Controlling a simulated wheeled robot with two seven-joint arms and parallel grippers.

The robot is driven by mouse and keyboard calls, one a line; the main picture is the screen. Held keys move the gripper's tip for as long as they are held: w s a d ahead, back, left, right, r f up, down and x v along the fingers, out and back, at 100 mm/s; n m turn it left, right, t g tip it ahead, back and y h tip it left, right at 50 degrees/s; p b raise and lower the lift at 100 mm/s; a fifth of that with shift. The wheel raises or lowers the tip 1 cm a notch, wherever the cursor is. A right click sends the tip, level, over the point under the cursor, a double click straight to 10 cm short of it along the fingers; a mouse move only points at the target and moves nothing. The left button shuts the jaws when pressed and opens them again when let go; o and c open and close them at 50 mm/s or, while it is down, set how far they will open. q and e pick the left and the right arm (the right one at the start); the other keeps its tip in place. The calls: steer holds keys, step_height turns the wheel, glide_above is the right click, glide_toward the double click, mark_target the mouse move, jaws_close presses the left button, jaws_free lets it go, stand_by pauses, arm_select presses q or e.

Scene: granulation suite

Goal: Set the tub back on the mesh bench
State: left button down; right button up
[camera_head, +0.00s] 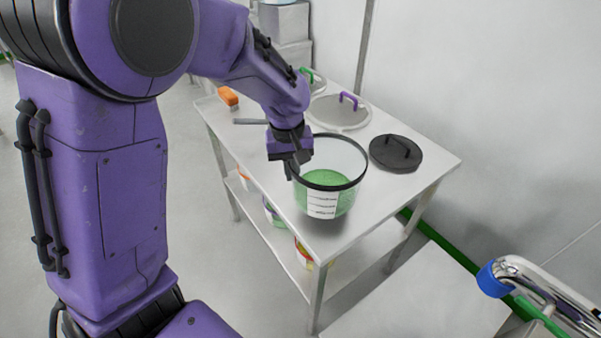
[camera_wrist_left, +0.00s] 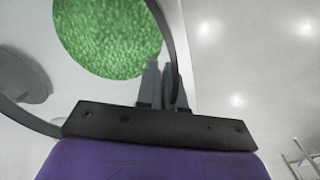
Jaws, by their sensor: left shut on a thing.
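The tub (camera_head: 341,200) is clear, with a black rim, a white label and green granules inside. My left gripper (camera_head: 291,168) is shut on the left side of its rim. The tub is upright over the front part of the pale bench (camera_head: 255,150), with a dark shadow just below it. I cannot tell whether its base touches the top. In the left wrist view the fingers (camera_wrist_left: 163,88) clasp the rim, and the green granules (camera_wrist_left: 108,38) show beside them. The tub's underside is hidden. My right gripper is not in view.
A black lid (camera_head: 396,153) lies right of the tub. A grey lid with a purple handle (camera_head: 340,110) and an orange item (camera_head: 228,96) are farther back. Several containers stand on the lower shelf (camera_head: 285,250). A chrome, blue-ended fixture (camera_head: 540,290) is at lower right.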

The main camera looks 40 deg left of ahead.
arm_select(q)
steer(key=shift+w+a+f, duration=0.2)
steer(key=shift+f, duration=0.2)
steer(key=f, duration=0.3)
steer(key=shift+w+f, duration=0.25)
steer(key=shift+w, duration=0.05)
steer(key=shift+s, duration=0.15)
steer(key=c, duration=1.3)
jaws_free()
steer(key=shift+f, duration=0.1)
steer(key=shift+o, duration=0.2)
steer(key=r, duration=1.2)
steer(key=shift+s+a+r+p, duration=0.15)
steer(key=shift+a+p, duration=0.1)
steer(key=shift+p, duration=0.1)
